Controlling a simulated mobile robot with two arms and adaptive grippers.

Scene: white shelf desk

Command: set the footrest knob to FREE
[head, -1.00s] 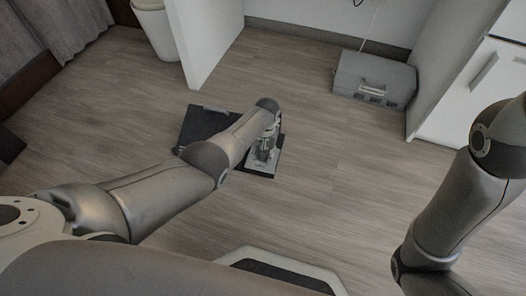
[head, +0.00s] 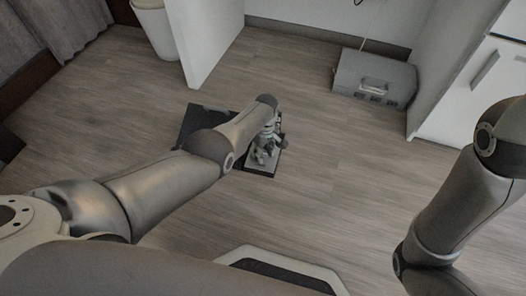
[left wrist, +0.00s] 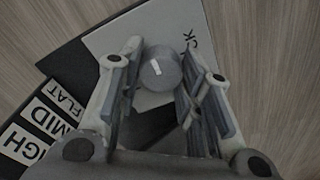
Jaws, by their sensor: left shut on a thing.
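The footrest (head: 197,122) is a dark plate on the floor with a pale panel at its right end. In the left wrist view, the round grey knob (left wrist: 160,70) sits on the pale panel (left wrist: 108,40), its short white mark close to upright and tilted slightly. Letters "CK" show at the panel's right; the rest of that word and any FREE label are hidden. My left gripper (head: 267,152) is at the panel; in the wrist view its fingers (left wrist: 162,56) are shut on the knob from both sides. My right gripper is out of view.
Labels FLAT, MID and a partly cut "IGH" (left wrist: 22,143) lie on the dark plate. A grey case (head: 372,80) stands by the back wall. A white bin (head: 157,28) and a white desk panel (head: 204,40) stand behind. The wooden floor around the footrest is clear.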

